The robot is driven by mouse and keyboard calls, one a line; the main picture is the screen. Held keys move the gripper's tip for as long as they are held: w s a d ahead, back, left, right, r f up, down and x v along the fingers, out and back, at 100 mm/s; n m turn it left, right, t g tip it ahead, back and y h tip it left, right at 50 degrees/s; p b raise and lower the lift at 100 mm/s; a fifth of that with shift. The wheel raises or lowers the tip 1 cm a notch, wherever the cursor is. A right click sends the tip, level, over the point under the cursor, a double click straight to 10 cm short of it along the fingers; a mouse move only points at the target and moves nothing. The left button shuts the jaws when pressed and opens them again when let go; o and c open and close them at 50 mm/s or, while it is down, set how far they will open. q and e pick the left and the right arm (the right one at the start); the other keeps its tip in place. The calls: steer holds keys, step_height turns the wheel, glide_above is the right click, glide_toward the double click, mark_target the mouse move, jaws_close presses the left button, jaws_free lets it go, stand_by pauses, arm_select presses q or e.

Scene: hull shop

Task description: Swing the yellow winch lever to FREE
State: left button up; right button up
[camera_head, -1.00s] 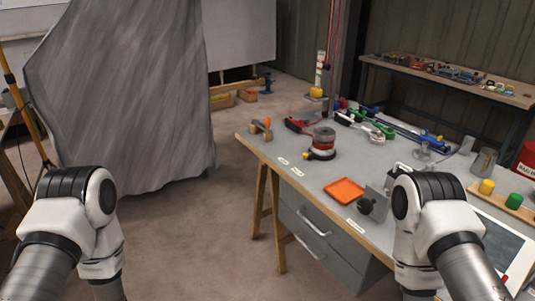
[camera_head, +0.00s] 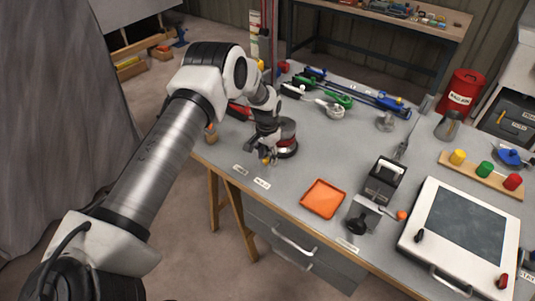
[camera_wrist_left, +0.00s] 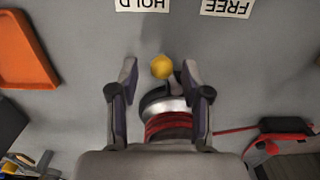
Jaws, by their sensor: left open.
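The winch (camera_head: 289,138), a red and dark drum with a silver band, stands near the table's left end. It also shows in the wrist view (camera_wrist_left: 165,115). The lever's yellow knob (camera_wrist_left: 161,66) lies between the fingers of my open left gripper (camera_wrist_left: 159,68), apart from both. The knob points toward the HOLD label (camera_wrist_left: 143,4); the FREE label (camera_wrist_left: 228,7) lies to its right in the wrist view. In the head view, my left gripper (camera_head: 263,152) is over the knob and partly hides the lever. My right gripper is out of view.
An orange tray (camera_head: 323,199) and a dark-knobbed device (camera_head: 362,215) lie right of the winch. A red clamp (camera_wrist_left: 280,140) is beside the winch in the wrist view. Blue and green tools (camera_head: 338,97) lie behind. The table front by the labels is clear.

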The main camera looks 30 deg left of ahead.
arm_select(q)
steer(key=shift+w+d+f, duration=0.1)
steer(key=shift+d+f, duration=0.05)
steer(key=shift+f, duration=0.05)
steer(key=shift+a+f, duration=0.1)
steer(key=shift+a, duration=0.15)
steer(key=shift+s+a, duration=0.15)
steer(key=shift+s, duration=0.1)
jaws_close()
steer(key=shift+w, duration=0.1)
